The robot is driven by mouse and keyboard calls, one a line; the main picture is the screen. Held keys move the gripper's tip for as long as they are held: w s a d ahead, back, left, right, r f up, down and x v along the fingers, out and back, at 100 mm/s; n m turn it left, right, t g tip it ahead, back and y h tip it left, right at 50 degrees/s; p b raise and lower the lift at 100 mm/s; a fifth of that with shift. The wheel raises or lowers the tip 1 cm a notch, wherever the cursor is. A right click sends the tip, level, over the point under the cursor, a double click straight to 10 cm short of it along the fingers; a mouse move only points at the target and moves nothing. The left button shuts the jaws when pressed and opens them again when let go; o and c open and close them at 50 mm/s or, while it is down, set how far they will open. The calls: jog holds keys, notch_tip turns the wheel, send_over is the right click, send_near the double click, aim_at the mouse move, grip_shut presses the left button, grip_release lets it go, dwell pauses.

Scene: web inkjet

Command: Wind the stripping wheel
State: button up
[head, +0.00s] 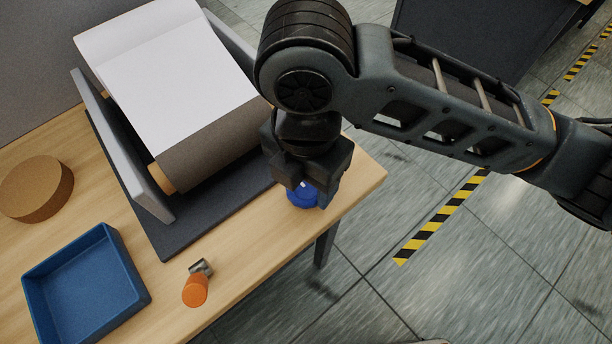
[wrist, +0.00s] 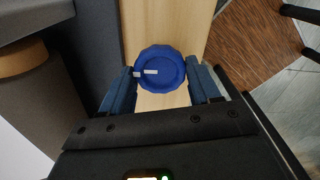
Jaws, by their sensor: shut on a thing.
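The stripping wheel is a blue ribbed knob (wrist: 160,72) with a white mark on its face. In the wrist view it sits between the two fingers of my gripper (wrist: 161,86), which is shut on it. The white mark points to the left in that view. In the head view the blue wheel (head: 302,196) shows only in part under my gripper (head: 308,190), at the right end of the table's front. The fingers hide much of it there.
A printer-like unit with a white web (head: 165,70) over a brown roll stands on a dark base (head: 180,235). A blue tray (head: 85,285), a brown disc (head: 36,188) and an orange-handled tool (head: 196,288) lie on the wooden table (head: 240,275). Floor lies beyond its right edge.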

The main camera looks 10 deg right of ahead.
aim_at(305, 187)
dwell(0.4)
jog(key=o, duration=1.1)
jog(key=shift+c, duration=0.2)
notch_tip(305, 187, up, 8)
jog(key=shift+f+p, duration=0.1)
jog(key=shift+p, duration=0.35)
jog(key=shift+a, duration=0.1)
